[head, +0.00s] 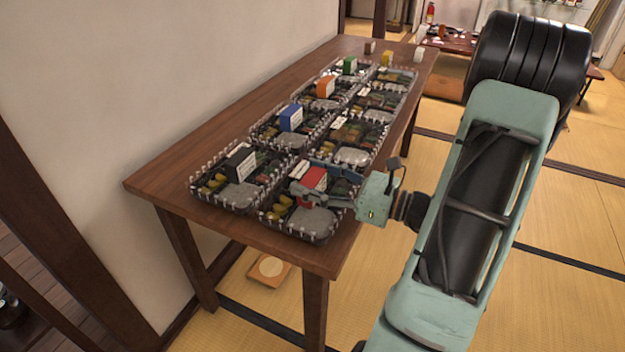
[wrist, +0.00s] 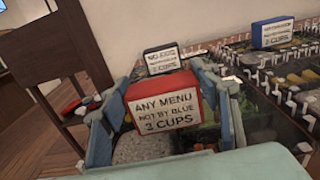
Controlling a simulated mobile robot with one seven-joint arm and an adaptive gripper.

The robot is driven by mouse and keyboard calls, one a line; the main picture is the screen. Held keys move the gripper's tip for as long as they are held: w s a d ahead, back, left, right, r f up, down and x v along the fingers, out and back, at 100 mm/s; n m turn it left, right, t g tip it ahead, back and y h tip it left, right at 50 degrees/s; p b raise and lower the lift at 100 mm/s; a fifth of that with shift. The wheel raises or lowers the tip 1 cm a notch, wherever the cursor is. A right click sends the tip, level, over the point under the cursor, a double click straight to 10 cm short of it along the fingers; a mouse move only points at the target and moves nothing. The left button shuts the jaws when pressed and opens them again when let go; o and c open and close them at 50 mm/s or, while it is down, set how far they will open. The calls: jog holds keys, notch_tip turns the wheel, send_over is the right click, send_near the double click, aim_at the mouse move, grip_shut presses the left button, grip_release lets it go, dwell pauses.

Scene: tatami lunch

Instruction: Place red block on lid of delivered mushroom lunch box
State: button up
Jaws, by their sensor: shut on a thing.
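The red block (head: 313,178) carries a white label, which in the wrist view reads "ANY MENU NOT BY BLUE 2 CUPS" on the block (wrist: 150,90). My gripper (head: 318,187) is shut on it, with one finger on each side in the wrist view (wrist: 165,108). The block is over the front right lunch box (head: 322,236), a dark tray with a clear lid, yellow food and a grey patch. I cannot tell whether the block touches the lid. I cannot tell which box is the mushroom one; several similar boxes stand in two rows.
A black block (head: 240,160) sits on the front left box, close beside the held block. A blue block (head: 291,118), orange block (head: 325,87) and green block (head: 349,66) sit on boxes farther back. The wooden table (head: 160,185) has bare wood at its near left corner.

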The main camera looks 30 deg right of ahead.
jog(key=shift+f, duration=0.1)
jog(key=o, duration=0.7)
jog(key=shift+f, duration=0.1)
jog(key=o, duration=0.4)
jog(key=shift+r, duration=0.3)
jog(key=p+v, duration=0.2)
jog(key=v, duration=1)
jog(key=shift+f, duration=0.1)
